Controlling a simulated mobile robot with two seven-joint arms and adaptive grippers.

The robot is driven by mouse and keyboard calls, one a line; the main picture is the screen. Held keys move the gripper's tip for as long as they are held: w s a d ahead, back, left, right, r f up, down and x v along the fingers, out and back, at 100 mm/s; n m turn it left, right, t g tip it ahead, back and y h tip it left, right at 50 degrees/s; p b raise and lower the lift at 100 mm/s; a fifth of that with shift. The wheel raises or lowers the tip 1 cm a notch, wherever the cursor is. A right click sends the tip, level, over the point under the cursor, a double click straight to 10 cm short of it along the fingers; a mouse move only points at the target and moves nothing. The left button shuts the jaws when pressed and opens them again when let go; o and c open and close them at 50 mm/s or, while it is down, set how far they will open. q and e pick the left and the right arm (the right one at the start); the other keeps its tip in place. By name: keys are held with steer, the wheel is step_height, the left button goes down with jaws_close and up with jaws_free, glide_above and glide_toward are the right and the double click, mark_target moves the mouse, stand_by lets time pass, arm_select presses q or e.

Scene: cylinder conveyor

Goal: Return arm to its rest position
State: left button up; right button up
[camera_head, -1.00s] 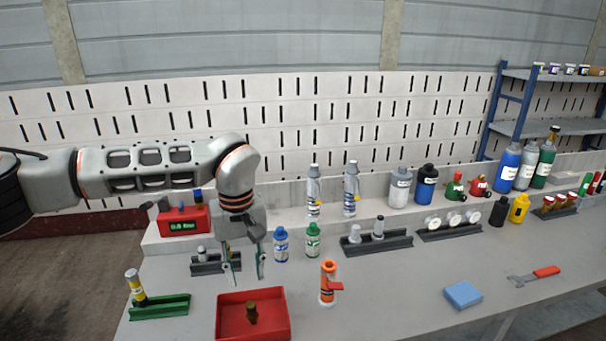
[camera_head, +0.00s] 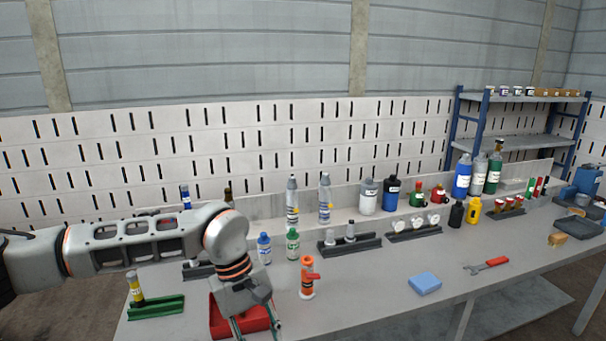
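My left arm reaches in from the left, low across the left end of the grey workbench (camera_head: 375,300). My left gripper (camera_head: 256,326) points down at the bottom of the view, in front of the red tray (camera_head: 221,317). Its two fingers are apart with nothing seen between them. The fingertips are near the lower picture edge. My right gripper is not in view.
A green rack (camera_head: 158,308) with a yellow-and-black cylinder (camera_head: 135,287) stands left of the tray. An orange-and-white tool (camera_head: 308,278) stands right of it. A blue block (camera_head: 425,283) and red-handled wrench (camera_head: 487,265) lie farther right. Bottles line the back.

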arm_select(q)
steer(key=s+d+n+g+h, duration=0.4)
steer(key=s+d+h, duration=0.3)
steer(key=s+d, duration=0.65)
steer(key=d+r+n+t+h, duration=0.1)
steer(key=d+r+n+h, duration=0.7)
steer(key=r+n, duration=0.1)
steer(key=w+a+n+t+h, duration=0.35)
steer(key=w+n+t, duration=0.25)
steer(key=n+t, duration=0.5)
steer(key=w+a+f+n+t+y, duration=0.35)
steer(key=a+f+n+t, duration=0.2)
steer(key=n, duration=0.55)
steer(key=w+a+f+n+t+y, duration=0.2)
steer(key=a+f+n+t+y, duration=0.3)
steer(key=n, duration=0.6)
steer(key=s+a+f+n+g+y, duration=0.2)
steer(key=s+a+f+n, duration=0.3)
steer(key=f, duration=0.3)
steer(key=s+a+f+n+g+y, duration=0.2)
steer(key=s+a+f+n+y, duration=0.3)
steer(key=a+f, duration=0.3)
steer(key=s+a+f+n+g+y, duration=0.2)
steer(key=s+a+f+n, duration=0.3)
steer(key=f, duration=0.5)
steer(key=shift+s+a+n+y, duration=0.3)
steer(key=shift+a+n+y, duration=0.3)
steer(key=shift+a, duration=0.5)
